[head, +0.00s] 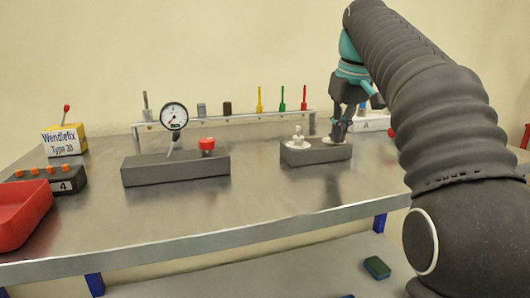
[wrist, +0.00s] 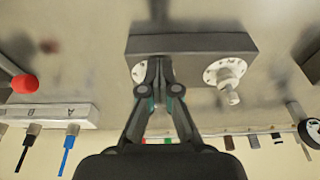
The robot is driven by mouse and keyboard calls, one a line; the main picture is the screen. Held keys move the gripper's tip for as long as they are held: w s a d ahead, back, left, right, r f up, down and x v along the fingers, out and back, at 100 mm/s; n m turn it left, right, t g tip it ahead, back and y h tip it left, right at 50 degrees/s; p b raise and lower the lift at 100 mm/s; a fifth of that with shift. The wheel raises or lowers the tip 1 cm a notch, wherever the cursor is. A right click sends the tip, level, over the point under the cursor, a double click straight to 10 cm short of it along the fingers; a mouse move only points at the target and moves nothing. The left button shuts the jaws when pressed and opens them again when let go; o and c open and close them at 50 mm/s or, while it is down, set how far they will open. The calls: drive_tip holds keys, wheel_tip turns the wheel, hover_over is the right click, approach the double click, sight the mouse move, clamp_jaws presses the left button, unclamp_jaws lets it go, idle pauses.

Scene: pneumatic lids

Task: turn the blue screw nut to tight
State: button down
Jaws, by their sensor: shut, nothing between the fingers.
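I cannot make out a blue screw nut in either view. A dark grey block (head: 316,154) stands on the metal table, with a white fitting (head: 298,139) upright on its left part. In the wrist view the block (wrist: 200,44) carries two white round flanges. The right-hand flange (wrist: 222,72) has a white stub. My gripper (head: 338,138) points down over the other end of the block. In the wrist view my gripper (wrist: 160,66) is shut and empty, its fingertips in front of the left-hand flange (wrist: 139,72) and partly covering it.
A grey block with a pressure gauge (head: 173,116) and red knob (head: 207,144) stands to the left. A rail (head: 235,119) with coloured pins runs behind. A box marked A (head: 372,123) stands behind my gripper. A red tray (head: 22,213) is far left. The front middle table is clear.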

drive_tip(key=shift+w+d+r+p, duration=0.1)
drive_tip(key=shift+d+p, duration=0.35)
drive_tip(key=shift+p, duration=0.55)
drive_tip(key=shift+w+d, duration=0.15)
drive_tip(key=shift+d, duration=0.15)
drive_tip(key=shift+w+d, duration=0.1)
drive_tip(key=shift+d, duration=0.05)
idle(0.5)
drive_tip(key=shift+s+d, duration=0.2)
drive_tip(key=shift+s, duration=0.15)
drive_tip(key=shift+w+v, duration=0.2)
drive_tip(key=shift+v, duration=0.75)
drive_tip(key=shift+w+v, duration=0.25)
drive_tip(key=shift+v, duration=0.7)
drive_tip(key=shift+w+v, duration=0.2)
drive_tip(key=shift+v, duration=0.75)
drive_tip(key=shift+a+r, duration=0.15)
drive_tip(key=shift+a, duration=0.05)
